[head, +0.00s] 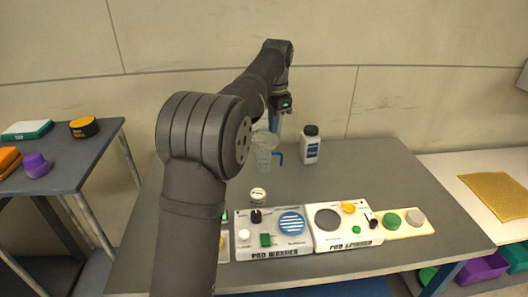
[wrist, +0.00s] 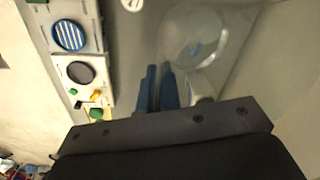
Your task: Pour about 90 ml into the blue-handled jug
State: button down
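The clear jug (head: 263,158) with a blue handle (head: 281,158) is near the back of the grey table. In the wrist view a large clear round vessel, probably this jug (wrist: 215,25), lies beyond my fingertips, with a blue patch showing in it. My gripper (head: 278,121) is above and close by the jug's handle side. In the wrist view its two fingers (wrist: 160,68) are close together with a narrow gap. I cannot tell whether they hold or touch anything. A white bottle (head: 311,150) with a dark cap and blue label stands right of the jug.
The pod washer (head: 270,248) and pod spinner (head: 345,238) panels line the table's front edge. A small white round item (head: 258,195) lies behind the washer. A side table (head: 80,160) at left holds coloured items.

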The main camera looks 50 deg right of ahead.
aim_at(280, 133)
jog(key=s+d+m, duration=0.3)
jog(key=s+d, duration=0.5)
jog(key=s, duration=0.3)
notch_tip(280, 133, down, 15)
jog(key=shift+w+a+r+g, duration=0.15)
jog(key=shift+w+r+g, duration=0.05)
jog(key=shift+g, duration=0.1)
jog(key=w+a+r+g+h, duration=0.2)
jog(key=w+r+g, duration=0.4)
jog(key=g, duration=0.5)
jog(key=shift+w+r+h, duration=0.25)
jog(key=shift+w+h, duration=0.45)
jog(key=shift+w, duration=0.2)
jog(key=shift+w+a+r+g, duration=0.1)
jog(key=shift+w+r+g, duration=0.05)
jog(key=shift+g, duration=0.15)
jog(key=shift+w+a+r+g+h, duration=0.2)
jog(key=shift+w+r+g+h, duration=0.2)
jog(key=shift+w+r+g, duration=0.4)
dwell(1.2)
